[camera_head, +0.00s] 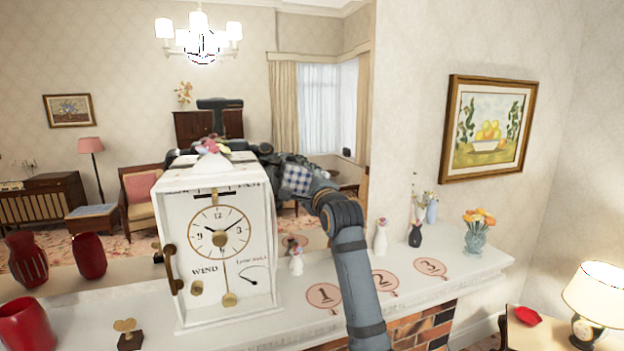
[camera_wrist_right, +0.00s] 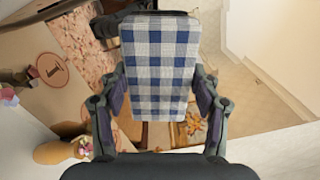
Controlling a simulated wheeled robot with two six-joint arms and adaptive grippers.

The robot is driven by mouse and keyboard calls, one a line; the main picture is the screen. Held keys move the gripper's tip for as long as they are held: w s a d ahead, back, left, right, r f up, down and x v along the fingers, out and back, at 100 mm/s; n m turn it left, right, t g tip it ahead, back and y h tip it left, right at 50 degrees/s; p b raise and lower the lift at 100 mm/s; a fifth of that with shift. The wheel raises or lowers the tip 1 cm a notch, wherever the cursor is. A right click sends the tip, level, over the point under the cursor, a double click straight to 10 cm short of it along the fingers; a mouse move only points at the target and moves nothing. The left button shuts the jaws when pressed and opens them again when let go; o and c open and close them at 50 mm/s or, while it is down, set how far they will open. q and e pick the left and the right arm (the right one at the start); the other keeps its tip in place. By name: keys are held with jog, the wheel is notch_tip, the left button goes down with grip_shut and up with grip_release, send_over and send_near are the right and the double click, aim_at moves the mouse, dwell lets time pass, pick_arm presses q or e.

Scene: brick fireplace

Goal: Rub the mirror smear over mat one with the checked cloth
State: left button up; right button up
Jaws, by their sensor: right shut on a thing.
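My right gripper (camera_wrist_right: 160,98) is shut on the blue-and-white checked cloth (camera_wrist_right: 160,62), which sits between its fingers in the wrist view. In the head view the cloth (camera_head: 297,180) is held up at the large mirror (camera_head: 250,75), behind and above mat one (camera_head: 323,295). I cannot tell whether it touches the glass. Mat one is a round pink disc marked 1 on the white mantel. The smear cannot be made out; the arm and cloth cover part of that glass. My left gripper is not in view.
A white clock (camera_head: 222,240) stands close left of the arm. Small white vases (camera_head: 296,262) (camera_head: 381,238) stand near the glass. Mats two (camera_head: 384,282) and three (camera_head: 430,268) lie to the right. Red vases (camera_head: 26,325) stand left; a flower vase (camera_head: 476,240) stands right.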

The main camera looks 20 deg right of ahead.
aim_at(334, 175)
jog(key=shift+d+p, duration=0.35)
jog(key=shift+d, duration=1.5)
jog(key=shift+w+d, duration=0.1)
jog(key=shift+d, duration=0.6)
jog(key=shift+w+d+f, duration=0.1)
jog(key=shift+d+f, duration=0.05)
jog(key=shift+d, duration=2.8)
jog(key=shift+a, duration=1.95)
jog(key=shift+a, duration=0.1)
jog(key=shift+s+a+r, duration=0.1)
jog(key=shift+a, duration=1.65)
jog(key=shift+s+a+r, duration=0.1)
jog(key=shift+a, duration=1.65)
